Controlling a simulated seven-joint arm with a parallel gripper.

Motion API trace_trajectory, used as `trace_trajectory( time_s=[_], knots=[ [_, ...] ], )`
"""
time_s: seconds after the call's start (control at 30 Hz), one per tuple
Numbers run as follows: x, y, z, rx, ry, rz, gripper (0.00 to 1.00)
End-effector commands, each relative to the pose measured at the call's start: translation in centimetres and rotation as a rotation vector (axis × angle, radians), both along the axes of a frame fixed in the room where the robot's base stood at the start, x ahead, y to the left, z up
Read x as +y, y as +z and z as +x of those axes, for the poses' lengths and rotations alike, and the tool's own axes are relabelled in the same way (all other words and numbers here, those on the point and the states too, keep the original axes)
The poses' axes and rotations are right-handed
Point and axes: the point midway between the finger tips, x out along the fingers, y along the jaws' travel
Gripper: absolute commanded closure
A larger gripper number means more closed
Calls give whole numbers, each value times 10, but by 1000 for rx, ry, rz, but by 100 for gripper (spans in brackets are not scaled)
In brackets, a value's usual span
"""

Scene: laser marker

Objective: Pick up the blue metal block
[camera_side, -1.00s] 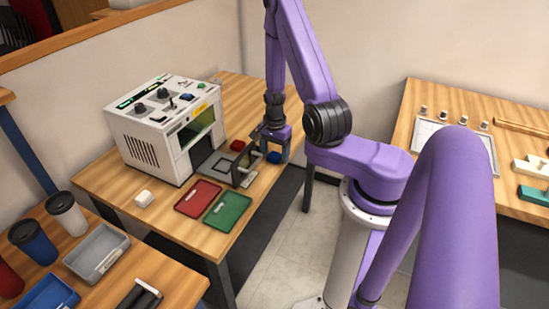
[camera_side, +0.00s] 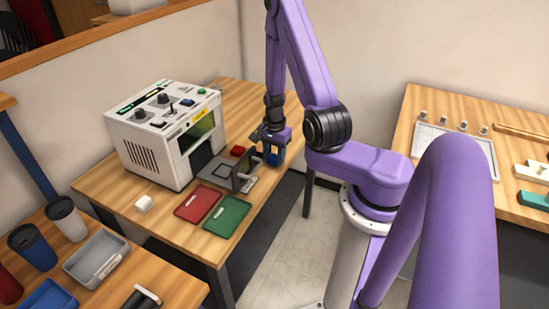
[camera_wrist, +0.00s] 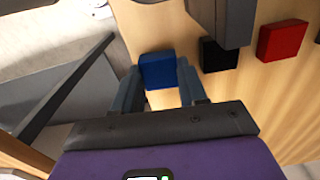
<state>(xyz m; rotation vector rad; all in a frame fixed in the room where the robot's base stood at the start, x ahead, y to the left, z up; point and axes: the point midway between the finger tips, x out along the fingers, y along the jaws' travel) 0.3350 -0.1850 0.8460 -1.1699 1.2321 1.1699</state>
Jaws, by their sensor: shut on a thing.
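The blue metal block (camera_wrist: 158,70) sits between the two fingers of my gripper (camera_wrist: 160,82) in the wrist view, with a finger against each side. In the side view my gripper (camera_side: 274,156) points down near the right edge of the wooden table, shut on the blue block (camera_side: 274,158). The fingers partly hide the block there. Whether it is clear of the tabletop I cannot tell.
A red block (camera_wrist: 283,40) and a black block (camera_wrist: 218,55) lie beside the blue one. The white laser machine (camera_side: 150,145) stands to the left. A red tray (camera_side: 198,203) and a green tray (camera_side: 227,216) lie in front.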

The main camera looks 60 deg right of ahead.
Motion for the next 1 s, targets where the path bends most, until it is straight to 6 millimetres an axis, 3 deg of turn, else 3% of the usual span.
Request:
trace_trajectory(
  time_s=[0.13,0.6,1.0],
  knots=[
    [-1,19,0,-3,1,-4,90],
    [24,79,-45,-2,-1,-3,90],
    [37,89,-66,0,-1,-2,90]
  ],
)
